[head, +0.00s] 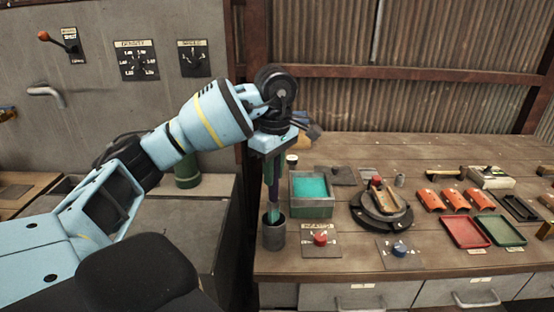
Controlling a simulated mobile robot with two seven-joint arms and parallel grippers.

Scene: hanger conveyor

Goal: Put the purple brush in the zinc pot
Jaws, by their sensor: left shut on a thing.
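My left gripper (272,170) points down over the left end of the workbench. It is shut on the purple brush (277,176), of which only a narrow purple strip shows between and below the fingers. A thin greenish, dark shape runs from the gripper to the pot's mouth. I cannot tell whether the brush's lower end is inside the pot or which thin shape belongs to what. My right gripper is not in view.
A box with turquoise contents (311,209) stands just right of the pot. A red-knob panel (321,243), a blue-knob panel (399,251) and a round black fixture (367,216) lie further right. Red (465,242) and green trays sit beyond.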

